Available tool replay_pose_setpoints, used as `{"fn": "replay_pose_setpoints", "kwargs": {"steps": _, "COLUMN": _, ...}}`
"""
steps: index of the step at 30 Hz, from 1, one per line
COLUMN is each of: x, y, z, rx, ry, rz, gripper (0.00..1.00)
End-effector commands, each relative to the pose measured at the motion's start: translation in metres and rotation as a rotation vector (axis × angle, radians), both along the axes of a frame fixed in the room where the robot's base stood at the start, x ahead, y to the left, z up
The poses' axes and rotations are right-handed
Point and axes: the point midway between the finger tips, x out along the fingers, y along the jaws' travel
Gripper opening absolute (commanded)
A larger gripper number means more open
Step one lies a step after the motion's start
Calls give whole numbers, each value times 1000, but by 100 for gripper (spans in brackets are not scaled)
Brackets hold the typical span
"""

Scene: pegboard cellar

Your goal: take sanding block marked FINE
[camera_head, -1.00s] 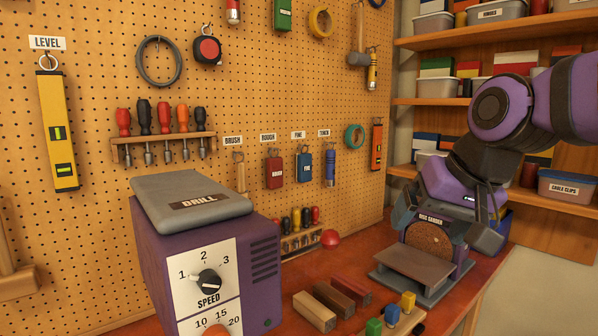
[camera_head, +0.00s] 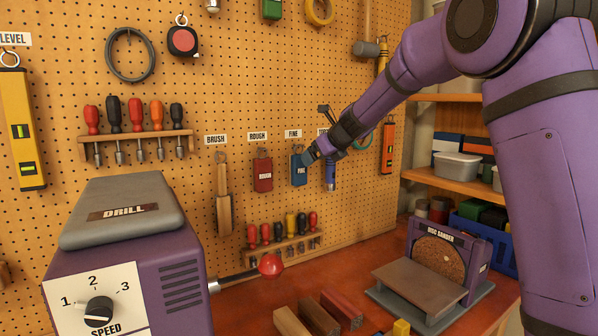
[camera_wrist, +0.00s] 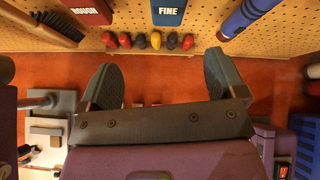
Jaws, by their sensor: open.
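The blue sanding block marked FINE (camera_head: 299,172) hangs on the pegboard under its FINE label, to the right of the red block marked ROUGH (camera_head: 263,172). In the wrist view the FINE block (camera_wrist: 168,12) shows at the top edge, cut off, roughly centred between my fingers. My gripper (camera_wrist: 160,78) is open with nothing between its two dark fingers. In the head view my gripper (camera_head: 313,152) is at the FINE block's right edge and overlaps it in the picture; I cannot tell whether they touch.
The brush (camera_head: 223,200) hangs left of ROUGH, and the blue torch (camera_head: 330,174) hangs close on the right. A rack of small screwdrivers (camera_head: 284,246) is below. The drill (camera_head: 130,255) and disc sander (camera_head: 437,270) stand on the red bench.

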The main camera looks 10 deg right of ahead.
Motion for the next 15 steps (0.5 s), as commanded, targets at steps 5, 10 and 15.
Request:
{"fn": "replay_pose_setpoints", "kwargs": {"steps": 5, "x": 31, "y": 1, "z": -14, "rx": 119, "ry": 22, "rz": -116, "gripper": 89}}
{"fn": "replay_pose_setpoints", "kwargs": {"steps": 10, "x": 47, "y": 5, "z": -24, "rx": 146, "ry": 27, "rz": -144, "gripper": 89}}
{"fn": "replay_pose_setpoints", "kwargs": {"steps": 15, "x": 67, "y": 11, "z": -38, "rx": 144, "ry": 27, "rz": -141, "gripper": 89}}
